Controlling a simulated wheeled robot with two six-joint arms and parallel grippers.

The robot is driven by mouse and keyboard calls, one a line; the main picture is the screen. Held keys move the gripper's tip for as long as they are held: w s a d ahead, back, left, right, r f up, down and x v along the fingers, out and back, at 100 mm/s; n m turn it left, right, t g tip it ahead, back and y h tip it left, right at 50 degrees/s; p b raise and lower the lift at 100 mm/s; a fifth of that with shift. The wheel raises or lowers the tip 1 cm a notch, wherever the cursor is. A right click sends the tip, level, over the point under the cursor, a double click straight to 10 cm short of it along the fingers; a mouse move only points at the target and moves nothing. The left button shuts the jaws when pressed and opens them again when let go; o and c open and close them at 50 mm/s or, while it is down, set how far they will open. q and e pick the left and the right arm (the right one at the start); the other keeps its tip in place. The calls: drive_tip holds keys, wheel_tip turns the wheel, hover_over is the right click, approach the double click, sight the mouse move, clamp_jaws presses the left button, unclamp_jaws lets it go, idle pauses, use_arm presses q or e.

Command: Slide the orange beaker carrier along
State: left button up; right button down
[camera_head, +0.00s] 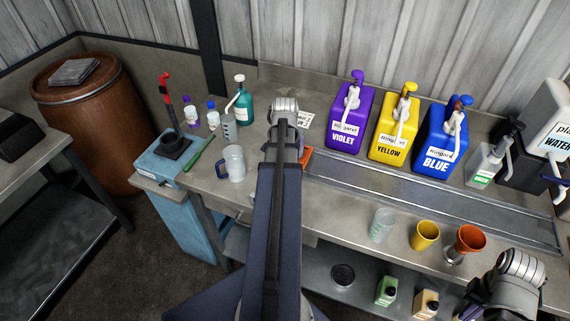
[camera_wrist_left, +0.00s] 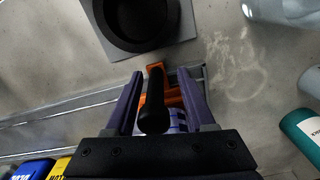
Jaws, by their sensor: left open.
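The orange carrier (camera_head: 306,157) shows only as a small strip at the right of my left arm in the head view; the arm hides the rest. In the left wrist view, its orange part (camera_wrist_left: 172,98) lies by a metal rail, with an upright black handle (camera_wrist_left: 153,110) in front. My left gripper (camera_wrist_left: 160,74) is open, its two purple fingers on either side of the handle, with gaps visible. I cannot tell how far down they reach. My right wrist (camera_head: 520,270) is at the lower right; its fingers cannot be made out.
Violet (camera_head: 349,116), yellow (camera_head: 394,127) and blue (camera_head: 443,139) dispensers stand behind the metal rails. A clear beaker (camera_head: 382,224), yellow cup (camera_head: 425,235) and orange cup (camera_head: 468,241) stand at the front. A blue-handled jug (camera_head: 235,163) is left of my arm. A black cup-like part (camera_wrist_left: 140,18) sits on a grey plate.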

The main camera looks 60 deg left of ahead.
use_arm(q)
drive_tip(key=shift+r, duration=0.1)
wheel_tip(320, 180, up, 8)
drive_tip(key=p, duration=0.8)
drive_tip(key=shift+f, duration=0.25)
